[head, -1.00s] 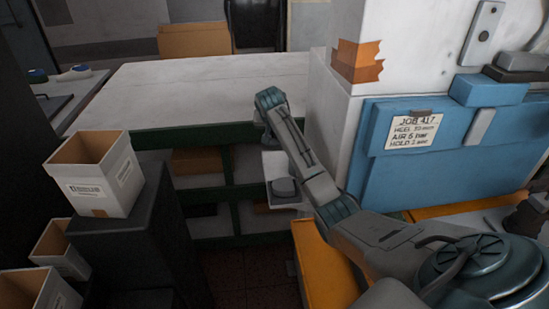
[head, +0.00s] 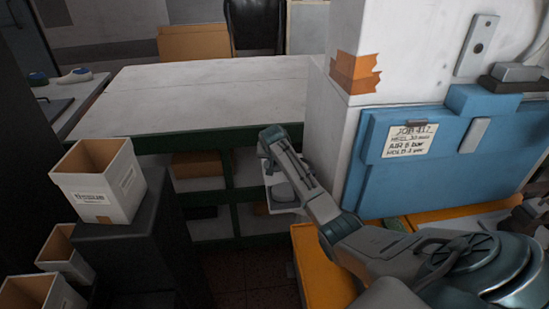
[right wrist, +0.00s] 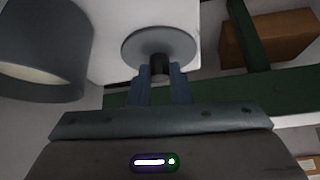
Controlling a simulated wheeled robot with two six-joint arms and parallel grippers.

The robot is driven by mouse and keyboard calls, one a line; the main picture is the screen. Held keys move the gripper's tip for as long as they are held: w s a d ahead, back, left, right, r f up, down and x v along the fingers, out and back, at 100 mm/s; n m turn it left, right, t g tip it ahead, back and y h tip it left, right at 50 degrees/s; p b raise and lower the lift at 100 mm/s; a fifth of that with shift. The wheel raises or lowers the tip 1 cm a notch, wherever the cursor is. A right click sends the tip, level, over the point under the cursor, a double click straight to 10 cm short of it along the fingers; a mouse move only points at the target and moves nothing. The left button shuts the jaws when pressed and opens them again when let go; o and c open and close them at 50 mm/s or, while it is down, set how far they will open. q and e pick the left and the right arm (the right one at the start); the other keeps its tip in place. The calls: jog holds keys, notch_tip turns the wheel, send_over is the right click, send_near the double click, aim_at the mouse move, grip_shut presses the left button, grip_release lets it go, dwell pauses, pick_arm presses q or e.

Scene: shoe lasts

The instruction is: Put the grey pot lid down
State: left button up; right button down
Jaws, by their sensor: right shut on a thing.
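The grey pot lid (right wrist: 150,42) is a flat round disc with a dark knob (right wrist: 158,68) in the right wrist view. My right gripper (right wrist: 160,72) is shut on the knob. The lid is over a white surface (right wrist: 108,50); I cannot tell whether it touches it. A grey pot-like cylinder (right wrist: 38,45) is close by on the left. In the head view my right arm reaches from the right toward the shelving, and its wrist hides the lid. A grey object (head: 284,192) shows beside that arm. My left gripper is not in view.
The large white-topped bench (head: 190,95) has green framing and shelves below. A brown box (right wrist: 265,38) sits on a shelf. The white and blue machine (head: 430,175) stands right of the arm, with an orange edge (head: 320,270) below. Open cartons (head: 100,185) are at the left.

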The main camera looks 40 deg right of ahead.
jog(key=c, duration=1.3)
grip_release()
jog(key=shift+f, duration=0.1)
jog(key=b+v, duration=0.1)
jog(key=v, duration=1.1)
jog(key=shift+b, duration=0.4)
jog(key=shift+r, duration=0.25)
